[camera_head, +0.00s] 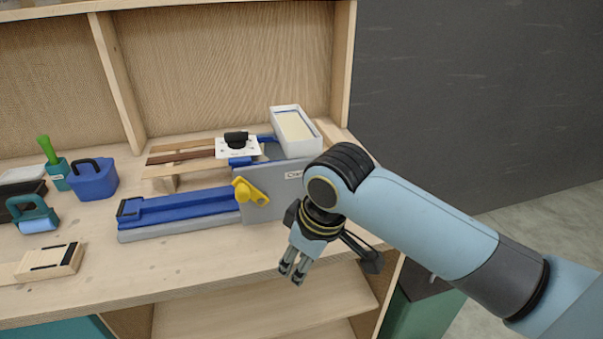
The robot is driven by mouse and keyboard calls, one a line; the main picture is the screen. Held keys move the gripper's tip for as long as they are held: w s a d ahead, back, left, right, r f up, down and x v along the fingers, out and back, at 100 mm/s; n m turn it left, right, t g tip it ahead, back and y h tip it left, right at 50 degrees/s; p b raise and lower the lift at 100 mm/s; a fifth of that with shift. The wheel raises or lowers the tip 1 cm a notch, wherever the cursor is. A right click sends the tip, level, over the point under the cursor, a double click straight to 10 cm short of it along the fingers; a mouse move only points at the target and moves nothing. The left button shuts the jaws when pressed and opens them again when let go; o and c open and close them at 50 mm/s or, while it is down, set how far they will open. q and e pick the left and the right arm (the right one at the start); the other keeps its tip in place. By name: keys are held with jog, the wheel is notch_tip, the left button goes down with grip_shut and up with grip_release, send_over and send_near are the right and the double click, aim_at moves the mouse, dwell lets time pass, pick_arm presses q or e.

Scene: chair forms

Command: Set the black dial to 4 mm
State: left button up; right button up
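The black dial (236,139) sits on a small white plate (239,151) with faint markings, behind the grey panel of the blue device. The markings are too small to read, so I cannot tell its setting. My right gripper (292,275) hangs in front of the bench's front edge, pointing down, to the right of and nearer than the dial. It is clear of the dial, and nothing shows between its fingers. The fingers look close together, but whether they are open or shut is unclear. My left gripper is not in view.
The grey panel (278,205) with a yellow knob (249,192) stands between my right gripper and the dial. A white box (295,132) stands right of the dial. A blue slide (180,207) lies in front. Blue containers and tools fill the left side.

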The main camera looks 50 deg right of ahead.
jog(key=shift+d+f, duration=0.1)
jog(key=shift+f, duration=0.6)
